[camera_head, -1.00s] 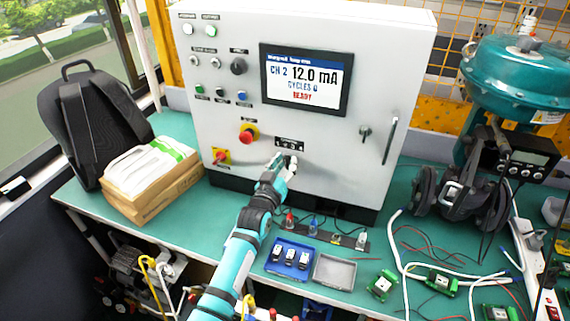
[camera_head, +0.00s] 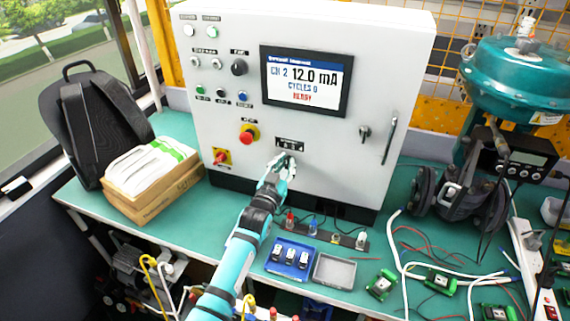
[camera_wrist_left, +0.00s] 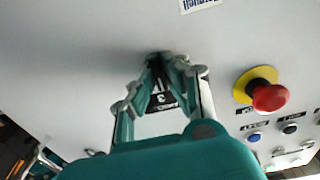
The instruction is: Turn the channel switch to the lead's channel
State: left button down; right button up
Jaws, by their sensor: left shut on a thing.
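A white control cabinet (camera_head: 330,150) stands at the back of the green bench, with a screen (camera_head: 304,80) reading "CH 2", "12.0 mA", "CYCLES 0" and "READY". My left gripper (camera_head: 284,163) is at the channel switch, just under its small dark label (camera_head: 289,142). In the left wrist view the fingers (camera_wrist_left: 162,62) close together against the cabinet face, shut on the switch knob, which they mostly hide. A dark scale plate (camera_wrist_left: 160,101) with a "3" shows between the fingers. The knob's pointing direction is hidden. My right gripper is not in view.
Below stand a strip with coloured plugs (camera_head: 325,235), a blue tray (camera_head: 290,272) and a grey tray (camera_head: 335,285). Wires and green boards lie to the right.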

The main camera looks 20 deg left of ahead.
pick_arm(q)
jog(key=shift+r+m, duration=0.2)
jog(key=shift+m, duration=1.1)
jog(key=c, duration=1.4)
grip_release()
jog(key=shift+w, duration=0.1)
jog(key=shift+d+f, duration=0.1)
jog(key=shift+f, duration=0.05)
jog(key=s, duration=1.2)
jog(key=shift+a, duration=0.2)
